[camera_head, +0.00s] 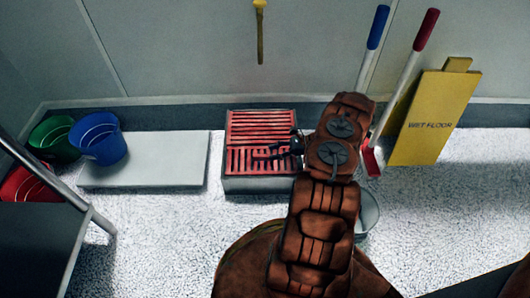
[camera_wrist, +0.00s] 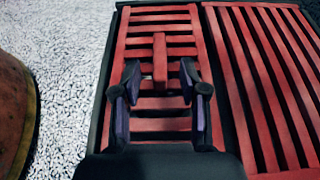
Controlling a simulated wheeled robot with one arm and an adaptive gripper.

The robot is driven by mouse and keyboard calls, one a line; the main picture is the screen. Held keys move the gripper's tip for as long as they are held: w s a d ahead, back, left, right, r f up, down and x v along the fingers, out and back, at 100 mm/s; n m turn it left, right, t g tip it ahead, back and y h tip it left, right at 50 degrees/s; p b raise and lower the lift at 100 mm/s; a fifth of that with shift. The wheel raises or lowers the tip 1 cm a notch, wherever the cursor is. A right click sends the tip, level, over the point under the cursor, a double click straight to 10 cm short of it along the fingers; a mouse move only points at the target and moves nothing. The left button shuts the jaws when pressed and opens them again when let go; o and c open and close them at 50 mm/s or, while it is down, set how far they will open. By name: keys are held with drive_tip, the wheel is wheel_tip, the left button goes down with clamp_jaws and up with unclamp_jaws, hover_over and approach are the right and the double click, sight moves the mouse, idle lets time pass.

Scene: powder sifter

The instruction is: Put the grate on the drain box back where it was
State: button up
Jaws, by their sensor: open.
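The grey drain box (camera_head: 258,186) stands on the floor near the back wall. Two red slatted panels lie side by side on its top. The near grate (camera_wrist: 138,28) has crosswise slats and a raised red handle bar (camera_wrist: 160,58) in the wrist view. The far panel (camera_wrist: 265,70) has lengthwise slats and also shows in the head view (camera_head: 262,125). My gripper (camera_wrist: 160,80) is open above the near grate, its dark fingertips on either side of the handle bar with gaps showing. My arm hides the box's right side in the head view.
A pale slab (camera_head: 150,165) lies left of the box, with a blue bucket (camera_head: 100,142) and a green bucket (camera_head: 53,138) by it. Brushes (camera_head: 372,160) and a yellow wet-floor sign (camera_head: 432,118) lean at the right. A clear container (camera_head: 367,212) stands beside my arm.

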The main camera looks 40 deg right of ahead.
drive_tip(key=p+v, duration=0.1)
drive_tip(key=v, duration=0.4)
drive_tip(key=shift+s+d+r, duration=0.25)
drive_tip(key=shift+r, duration=0.1)
drive_tip(key=w+a+r+n+g, duration=0.2)
drive_tip(key=a+r+n+g, duration=0.9)
drive_tip(key=a+r, duration=1.5)
drive_tip(key=s+a+r+n+g+h, duration=0.1)
drive_tip(key=s+a+r+n+h, duration=0.3)
drive_tip(key=s, duration=0.3)
drive_tip(key=s+a+r+n+h, duration=0.1)
drive_tip(key=s+a+r+n, duration=0.4)
drive_tip(key=s+a, duration=0.1)
drive_tip(key=s+d+r+n+h, duration=0.2)
drive_tip(key=s+n+h, duration=0.3)
drive_tip(key=s, duration=1.1)
drive_tip(key=shift+s+r+n+h, duration=0.25)
drive_tip(key=shift+s+n+h, duration=0.05)
drive_tip(key=shift+s+h, duration=0.1)
